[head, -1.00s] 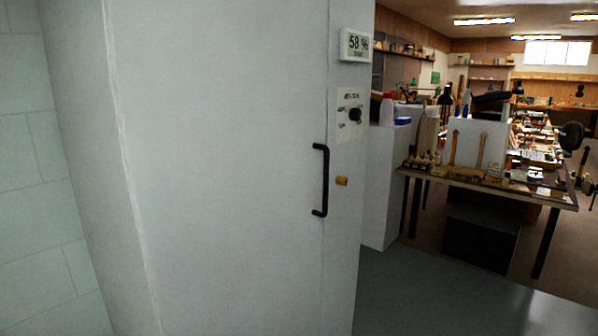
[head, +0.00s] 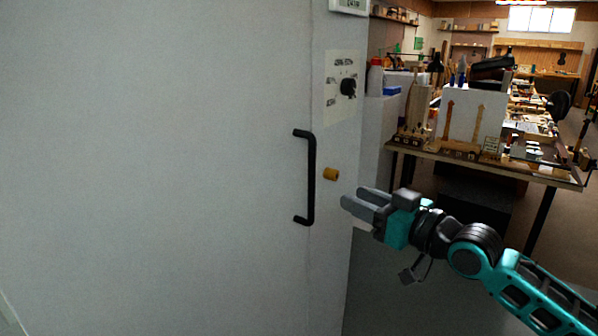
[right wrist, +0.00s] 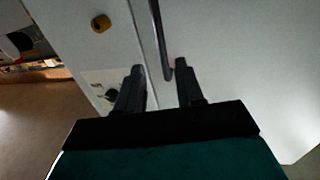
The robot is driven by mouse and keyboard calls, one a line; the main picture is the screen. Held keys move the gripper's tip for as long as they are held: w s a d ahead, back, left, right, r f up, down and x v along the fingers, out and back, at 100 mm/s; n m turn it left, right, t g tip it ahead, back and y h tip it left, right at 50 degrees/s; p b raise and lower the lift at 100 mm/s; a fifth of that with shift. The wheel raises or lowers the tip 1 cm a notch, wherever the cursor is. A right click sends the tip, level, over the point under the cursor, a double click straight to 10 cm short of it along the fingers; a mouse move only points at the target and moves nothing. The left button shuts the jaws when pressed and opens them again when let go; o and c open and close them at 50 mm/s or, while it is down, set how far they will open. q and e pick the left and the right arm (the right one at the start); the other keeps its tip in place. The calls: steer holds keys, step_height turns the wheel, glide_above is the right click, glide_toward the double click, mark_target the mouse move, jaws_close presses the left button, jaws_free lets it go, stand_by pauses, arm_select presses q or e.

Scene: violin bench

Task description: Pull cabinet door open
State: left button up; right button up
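The white cabinet door (head: 180,170) fills the left and middle of the head view and looks shut. Its black vertical bar handle (head: 311,178) is near the door's right edge. My right gripper (head: 352,200) is to the right of the handle's lower half, apart from it in the head view. In the right wrist view my right gripper (right wrist: 158,70) is open, its two fingers apart with nothing between them. The handle (right wrist: 160,40) shows there just beyond the fingertips, in line with the gap. My left gripper is not in view.
A yellow-brown knob (head: 331,174) sticks out of the cabinet frame right of the handle, close to my right gripper. A control panel with a black dial (head: 348,87) is above it. A cluttered workbench (head: 480,165) stands behind at the right.

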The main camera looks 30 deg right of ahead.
mark_target(314, 179)
steer(key=w+a, duration=0.1)
steer(key=w, duration=0.3)
steer(key=w+p, duration=0.1)
steer(key=w, duration=0.3)
steer(key=w+a, duration=0.1)
steer(key=w, duration=0.3)
steer(key=shift+w+a, duration=0.25)
steer(key=shift+a, duration=0.05)
jaws_close()
stand_by(0.5)
